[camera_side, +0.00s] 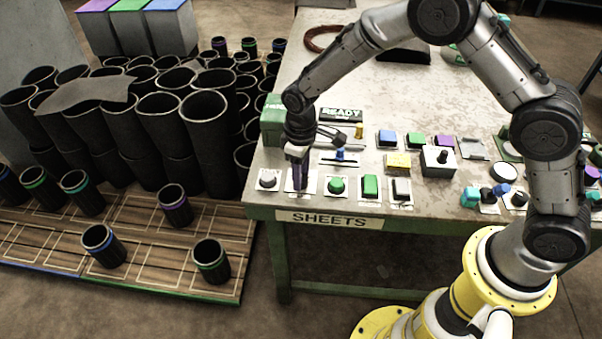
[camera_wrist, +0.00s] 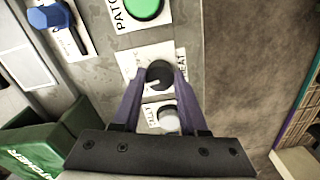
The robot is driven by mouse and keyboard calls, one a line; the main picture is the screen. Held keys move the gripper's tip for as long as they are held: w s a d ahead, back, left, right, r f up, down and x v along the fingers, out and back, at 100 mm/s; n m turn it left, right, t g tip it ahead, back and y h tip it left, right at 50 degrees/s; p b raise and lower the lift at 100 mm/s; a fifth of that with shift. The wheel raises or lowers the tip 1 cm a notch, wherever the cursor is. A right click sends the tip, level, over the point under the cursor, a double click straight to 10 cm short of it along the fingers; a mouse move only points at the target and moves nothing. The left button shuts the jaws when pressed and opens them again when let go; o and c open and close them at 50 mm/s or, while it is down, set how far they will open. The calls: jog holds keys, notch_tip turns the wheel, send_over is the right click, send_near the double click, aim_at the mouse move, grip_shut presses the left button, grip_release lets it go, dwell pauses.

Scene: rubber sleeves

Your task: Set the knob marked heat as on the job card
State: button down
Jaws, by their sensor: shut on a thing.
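The heat knob (camera_wrist: 160,72) is dark and round, with a pale pointer mark, on a white plate (camera_wrist: 128,62) lettered HEAT in the wrist view. My gripper (camera_wrist: 161,80) has its two purple fingers closed on opposite sides of the knob. In the side view my gripper (camera_side: 297,180) points straight down at the front left of the bench, and its fingers hide the knob there. I cannot make out a readable job card in either view.
A blue-capped slider (camera_side: 340,155) stands behind, near a green box (camera_side: 271,122). Several other controls crowd the bench (camera_side: 300,75). Black sleeves (camera_side: 160,120) stand to the left.

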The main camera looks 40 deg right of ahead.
jog(key=shift+m, duration=0.9)
jog(key=shift+r, duration=0.1)
jog(key=shift+c, duration=2.2)
grip_release()
notch_tip(320, 180, up, 14)
